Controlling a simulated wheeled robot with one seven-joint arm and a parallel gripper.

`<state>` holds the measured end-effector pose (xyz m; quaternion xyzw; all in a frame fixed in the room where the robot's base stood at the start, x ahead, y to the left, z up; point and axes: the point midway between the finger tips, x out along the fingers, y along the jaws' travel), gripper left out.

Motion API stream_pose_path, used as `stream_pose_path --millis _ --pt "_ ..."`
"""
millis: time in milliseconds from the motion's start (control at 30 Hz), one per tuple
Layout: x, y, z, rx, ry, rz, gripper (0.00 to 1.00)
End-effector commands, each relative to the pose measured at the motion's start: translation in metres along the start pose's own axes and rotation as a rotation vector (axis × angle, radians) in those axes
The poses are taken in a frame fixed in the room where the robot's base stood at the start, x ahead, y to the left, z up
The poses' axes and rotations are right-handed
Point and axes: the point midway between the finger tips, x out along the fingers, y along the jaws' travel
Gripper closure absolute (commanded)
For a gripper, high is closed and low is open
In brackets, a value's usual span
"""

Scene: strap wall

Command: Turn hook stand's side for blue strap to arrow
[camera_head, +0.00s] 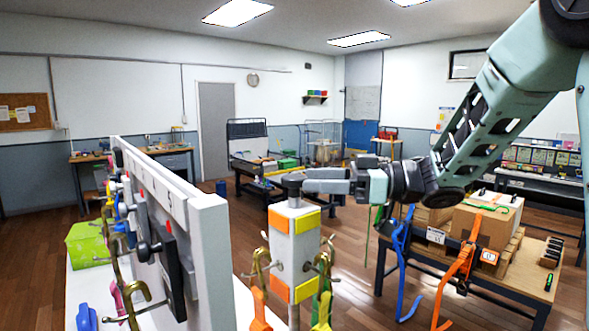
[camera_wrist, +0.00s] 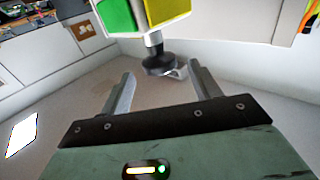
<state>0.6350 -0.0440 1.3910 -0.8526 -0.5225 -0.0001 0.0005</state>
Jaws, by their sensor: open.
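The hook stand (camera_head: 308,252) is a white post with orange and yellow patches on two visible sides and brass hooks below. A dark knob (camera_head: 292,181) tops the post. The wrist view shows the stand's green and yellow patches (camera_wrist: 116,16) and the knob (camera_wrist: 160,64). My gripper (camera_head: 306,180) reaches in from the right at knob height. In the wrist view my gripper (camera_wrist: 160,74) is open, its fingers on either side of the knob, with gaps visible. I cannot make out the arrow.
A white wall panel (camera_head: 211,260) with hooks and dark fittings stands close to the left of the stand. A blue strap (camera_head: 400,258) and an orange strap (camera_head: 456,275) hang at the table with cardboard boxes (camera_head: 486,222) on the right. A green bin (camera_head: 88,245) is far left.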

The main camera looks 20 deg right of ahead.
Motion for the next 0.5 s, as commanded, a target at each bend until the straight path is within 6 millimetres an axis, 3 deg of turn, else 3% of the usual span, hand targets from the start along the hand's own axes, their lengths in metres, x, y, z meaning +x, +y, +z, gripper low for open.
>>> stream_pose_path --millis 200,500 --pt "0.034 0.0 -0.002 0.002 -0.001 -0.002 0.38" --pt "0.047 0.0 0.0 -0.001 0.0 0.002 0.38"
